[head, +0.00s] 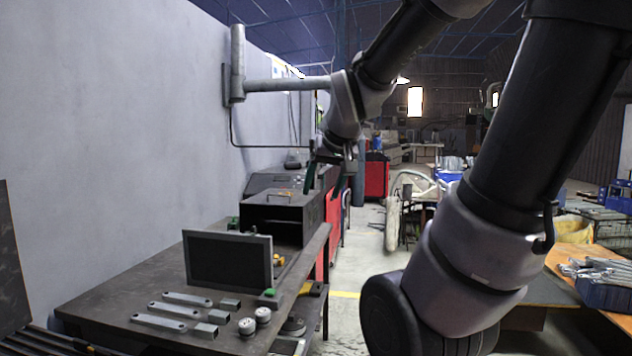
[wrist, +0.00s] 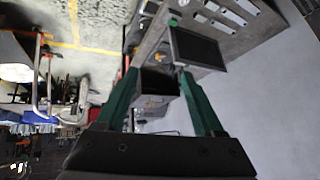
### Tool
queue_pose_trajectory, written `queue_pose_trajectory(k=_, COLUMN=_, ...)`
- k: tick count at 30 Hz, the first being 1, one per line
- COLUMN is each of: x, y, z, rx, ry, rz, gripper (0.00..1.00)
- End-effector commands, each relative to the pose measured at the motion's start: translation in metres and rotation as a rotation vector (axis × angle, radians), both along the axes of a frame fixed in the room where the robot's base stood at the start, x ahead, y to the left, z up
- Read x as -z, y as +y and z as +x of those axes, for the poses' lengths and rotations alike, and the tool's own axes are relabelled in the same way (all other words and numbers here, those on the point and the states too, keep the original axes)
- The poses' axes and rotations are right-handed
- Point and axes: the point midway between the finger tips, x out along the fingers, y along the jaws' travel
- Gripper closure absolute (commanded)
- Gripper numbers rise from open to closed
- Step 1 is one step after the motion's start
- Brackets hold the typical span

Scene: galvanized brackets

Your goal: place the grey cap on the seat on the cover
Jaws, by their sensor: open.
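Two small round pale grey pieces, possibly caps, stand near the front right of the workbench in the head view: one piece (head: 246,327) and a second piece (head: 263,315) just behind it. I cannot tell which is the grey cap, and I cannot make out the cover or its seat. My gripper (head: 313,178) hangs in the air above and beyond the bench, well away from these pieces. In the wrist view my gripper (wrist: 158,72) shows two green fingers spread apart with nothing held between them.
The workbench (head: 95,307) carries several galvanized brackets (head: 172,320), a dark screen (head: 228,260) and a small box with a green button (head: 269,297). A grey pipe fixture (head: 238,65) juts from the wall near my arm. Open floor lies right of the bench.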

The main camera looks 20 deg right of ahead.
Motion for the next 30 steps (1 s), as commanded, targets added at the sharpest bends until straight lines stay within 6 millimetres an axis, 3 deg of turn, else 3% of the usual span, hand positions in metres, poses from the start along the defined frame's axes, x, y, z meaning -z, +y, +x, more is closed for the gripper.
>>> queue_pose_trajectory(k=3, x=-0.018, y=0.027, z=-0.043, rx=0.005, ry=0.016, rz=0.115, gripper=0.3)
queue_pose_trajectory(k=6, x=-0.024, y=0.042, z=-0.067, rx=0.001, ry=0.036, rz=0.183, gripper=0.3)
queue_pose_trajectory(k=7, x=-0.025, y=0.046, z=-0.072, rx=-0.001, ry=0.041, rz=0.199, gripper=0.3)
queue_pose_trajectory(k=8, x=-0.026, y=0.048, z=-0.076, rx=-0.003, ry=0.045, rz=0.211, gripper=0.23)
queue_pose_trajectory(k=9, x=-0.027, y=0.051, z=-0.08, rx=-0.004, ry=0.049, rz=0.222, gripper=0.07)
queue_pose_trajectory(k=15, x=-0.026, y=0.053, z=-0.083, rx=-0.005, ry=0.058, rz=0.232, gripper=0.07)
queue_pose_trajectory(k=20, x=-0.016, y=0.05, z=-0.057, rx=-0.004, ry=0.08, rz=0.201, gripper=0.07)
queue_pose_trajectory(k=26, x=0.023, y=0.047, z=0.008, rx=-0.021, ry=0.126, rz=0.124, gripper=0.07)
queue_pose_trajectory(k=30, x=0.062, y=0.048, z=0.053, rx=-0.047, ry=0.157, rz=0.076, gripper=0.07)
